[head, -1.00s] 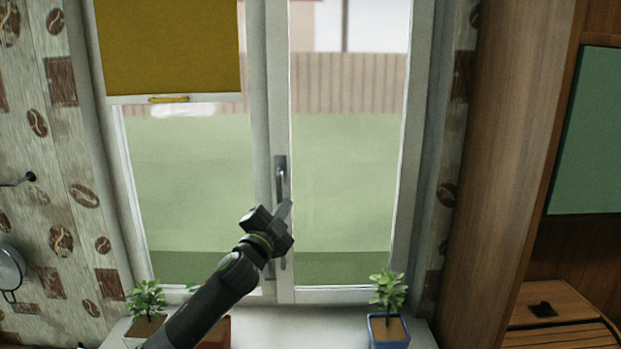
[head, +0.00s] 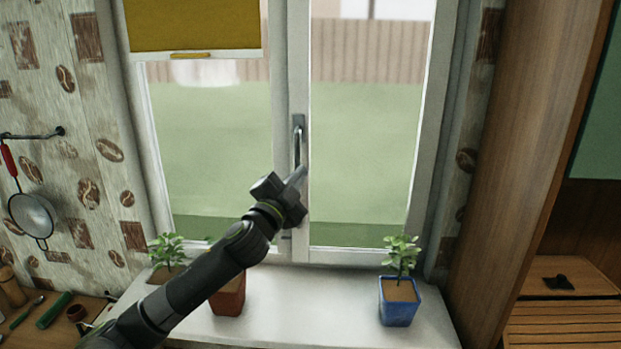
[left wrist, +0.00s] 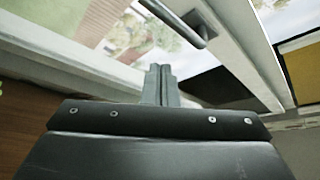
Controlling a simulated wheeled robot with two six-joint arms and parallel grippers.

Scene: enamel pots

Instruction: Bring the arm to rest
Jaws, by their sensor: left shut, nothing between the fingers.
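My left arm comes in from the lower left of the head view, and its gripper (head: 301,176) is raised in front of the window's middle frame. The gripper is shut and empty. In the left wrist view its two fingers (left wrist: 160,85) lie together. The window handle (head: 298,143) shows just above the fingertips in the head view, and also in the left wrist view (left wrist: 180,22). I cannot tell whether the fingers touch the handle or frame. My right gripper is in neither view.
A white windowsill (head: 300,310) lies below the arm. On it stand a blue pot with a plant (head: 398,300), a red pot (head: 229,296) partly behind my arm, and another plant (head: 167,250) at left. A strainer (head: 33,215) hangs at left. A wooden cabinet (head: 535,130) stands at right.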

